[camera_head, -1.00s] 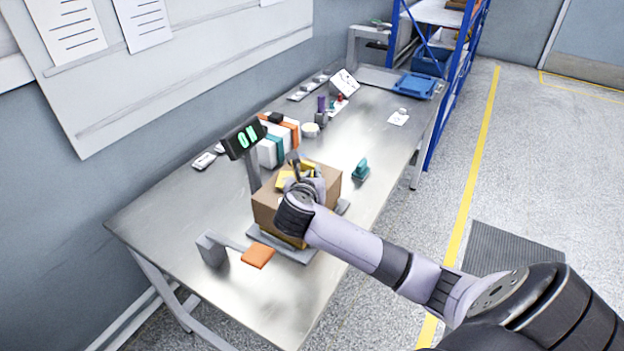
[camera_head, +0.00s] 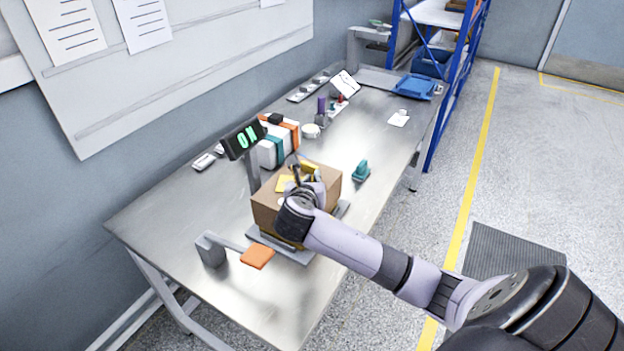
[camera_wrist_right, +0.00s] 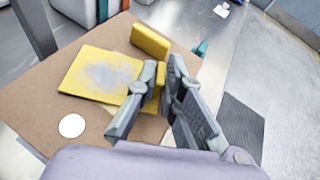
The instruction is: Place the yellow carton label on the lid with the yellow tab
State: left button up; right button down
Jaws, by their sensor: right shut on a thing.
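A brown carton (camera_head: 265,208) stands on the scale, its lid (camera_wrist_right: 38,115) facing up. The yellow carton label (camera_wrist_right: 98,78), a flat plate with a grey smudged middle, is at the lid; it also shows in the head view (camera_head: 285,184). I cannot tell whether it fully touches the lid. A yellow tab (camera_wrist_right: 150,41) stands on the lid beyond the label. My right gripper (camera_wrist_right: 166,82) is shut on a small upright yellow piece at the label's edge; it also shows in the head view (camera_head: 298,170). My left gripper is not in view.
The scale display (camera_head: 243,139) rises behind the carton. A white round spot (camera_wrist_right: 72,126) is on the lid. An orange pad (camera_head: 257,256) is at front left, a teal object (camera_head: 361,171) to the right. White boxes (camera_head: 270,151) stand behind.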

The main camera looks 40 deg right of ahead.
jog(key=shift+f, duration=0.2)
jog(key=c, duration=1.6)
grip_release()
jog(key=shift+c, duration=0.2)
